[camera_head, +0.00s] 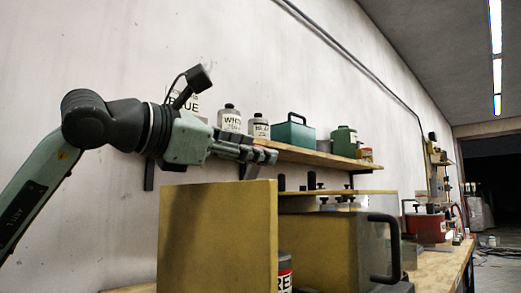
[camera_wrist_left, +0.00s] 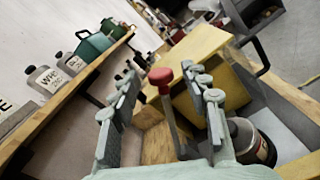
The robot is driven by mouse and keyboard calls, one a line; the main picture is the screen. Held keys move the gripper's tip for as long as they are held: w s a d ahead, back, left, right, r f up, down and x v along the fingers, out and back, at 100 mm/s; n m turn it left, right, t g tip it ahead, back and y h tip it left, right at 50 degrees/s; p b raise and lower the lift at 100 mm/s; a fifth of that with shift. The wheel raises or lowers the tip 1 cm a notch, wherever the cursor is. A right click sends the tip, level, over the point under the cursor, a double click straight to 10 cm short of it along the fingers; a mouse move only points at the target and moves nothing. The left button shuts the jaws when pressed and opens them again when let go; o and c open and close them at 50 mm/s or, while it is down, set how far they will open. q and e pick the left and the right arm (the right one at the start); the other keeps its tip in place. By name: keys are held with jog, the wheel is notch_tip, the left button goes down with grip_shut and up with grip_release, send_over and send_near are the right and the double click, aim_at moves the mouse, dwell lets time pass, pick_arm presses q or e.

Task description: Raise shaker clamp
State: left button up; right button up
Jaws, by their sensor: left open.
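A red ball knob (camera_wrist_left: 160,76) tops a grey lever (camera_wrist_left: 170,118) in the left wrist view. It appears to be the shaker clamp's handle. My left gripper (camera_wrist_left: 159,84) is open, with the knob between its fingers in the picture; contact cannot be made out. In the head view the left gripper (camera_head: 270,156) is above the yellow shaker box (camera_head: 320,245) and its upright yellow panel (camera_head: 217,238). The knob is hidden there. A paint can (camera_head: 285,277) is partly hidden behind the panel; it also shows right of the fingers in the wrist view (camera_wrist_left: 252,143). My right gripper is not in view.
A wooden wall shelf (camera_head: 310,157) behind the gripper holds white-labelled bottles (camera_head: 230,118), a teal box (camera_head: 294,134) and a green canister (camera_head: 344,141). A black handle (camera_head: 381,250) sticks out on the box's right. A red case (camera_head: 426,226) stands farther along the bench.

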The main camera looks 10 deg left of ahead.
pick_arm(q)
jog(key=v, duration=0.9)
jog(key=shift+s+a, duration=0.1)
jog(key=shift+s, duration=0.05)
